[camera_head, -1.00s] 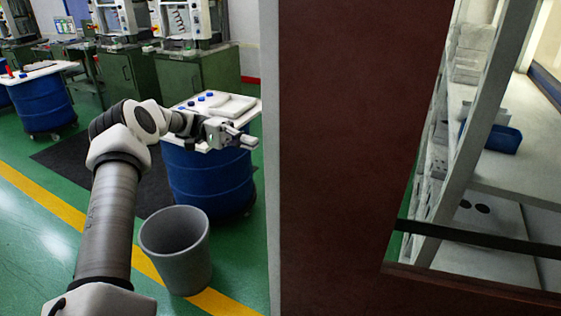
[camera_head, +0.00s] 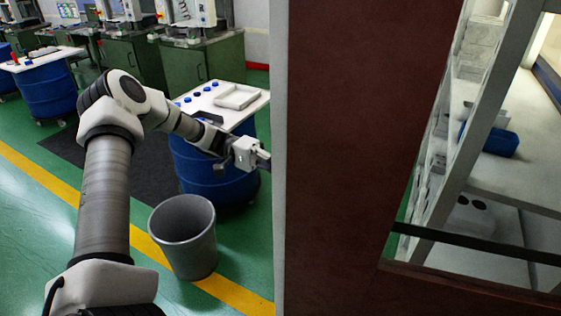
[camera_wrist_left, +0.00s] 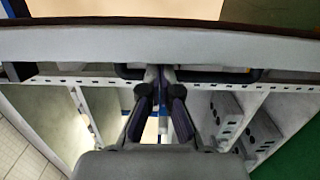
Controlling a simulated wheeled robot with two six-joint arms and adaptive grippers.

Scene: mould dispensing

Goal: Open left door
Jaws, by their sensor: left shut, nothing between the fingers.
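A tall dark brown panel (camera_head: 350,150) with a light grey left edge (camera_head: 279,150) fills the middle of the head view. It looks like the door, but I cannot tell for sure. My left gripper (camera_head: 263,158) is just left of that grey edge, with its tips close to it. In the left wrist view the gripper (camera_wrist_left: 162,78) is shut and empty. Its fingertips are at a black bar-shaped handle (camera_wrist_left: 240,76) under a light grey panel edge (camera_wrist_left: 160,41). I cannot tell whether they touch it.
White shelves with a blue bin (camera_head: 489,139) show at the right, behind a black bar (camera_head: 480,244). A grey waste bin (camera_head: 183,238) stands on the green floor below my left arm. A blue drum (camera_head: 215,178) with a white top is behind the gripper.

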